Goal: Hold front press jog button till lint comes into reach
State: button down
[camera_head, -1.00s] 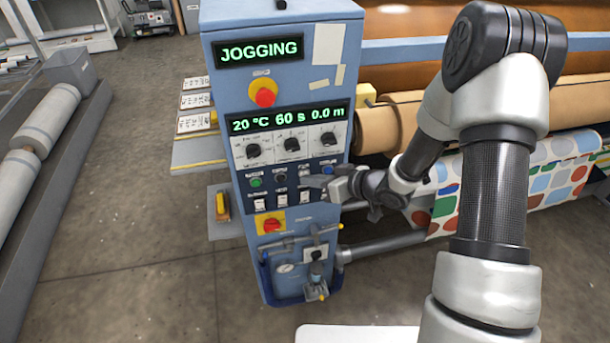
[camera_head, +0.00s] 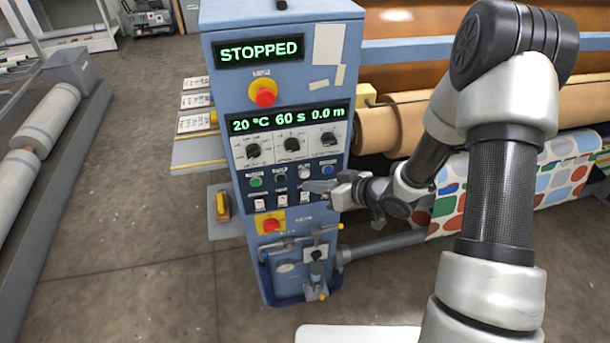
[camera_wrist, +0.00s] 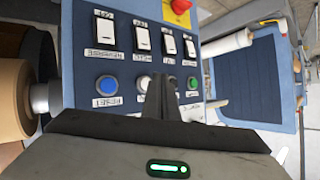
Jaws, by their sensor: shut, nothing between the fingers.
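The blue control column's button row shows a green button (camera_head: 256,182), a black button (camera_head: 280,178), a white button (camera_head: 304,173) and a blue button (camera_head: 328,169). Their labels are too small to tell which is the front jog. My gripper (camera_head: 308,186) is shut and empty, its tips just below the white button. In the wrist view the fingertips (camera_wrist: 160,80) stand between the white button (camera_wrist: 143,83) and the black one, which they partly hide. Contact is not evident. The upper display (camera_head: 260,50) reads STOPPED. I cannot make out lint on the rollers.
A red emergency button (camera_head: 265,96) sits above the dials, and a red-yellow rotary switch (camera_head: 270,224) below the rocker switches. Brown rollers (camera_head: 480,115) and colourful printed fabric (camera_head: 550,170) lie right, behind my arm. Valves and pipes (camera_head: 300,262) project low on the column.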

jog(key=s, duration=0.2)
jog(key=s+d, duration=0.1)
jog(key=s, duration=0.1)
jog(key=shift+s+d, duration=0.1)
dwell(0.4)
jog(key=w+d+r+m+t+h, duration=0.25)
jog(key=d+r+h, duration=0.75)
jog(key=d+r, duration=0.55)
jog(key=s+a+r+m+g, duration=0.15)
jog(key=s+r, duration=0.25)
jog(key=s, duration=0.4)
jog(key=s+r+m+g, duration=0.1)
jog(key=s+r+m, duration=0.15)
jog(key=s, duration=0.45)
jog(key=s+a+r+m+g, duration=0.15)
jog(key=s+r, duration=0.25)
jog(key=s, duration=0.4)
notch_tip(320, 180, up, 13)
jog(key=p, duration=1.2)
jog(key=shift+s+d+p, duration=0.2)
jog(key=shift+s+p, duration=0.15)
jog(key=shift+s, duration=0.05)
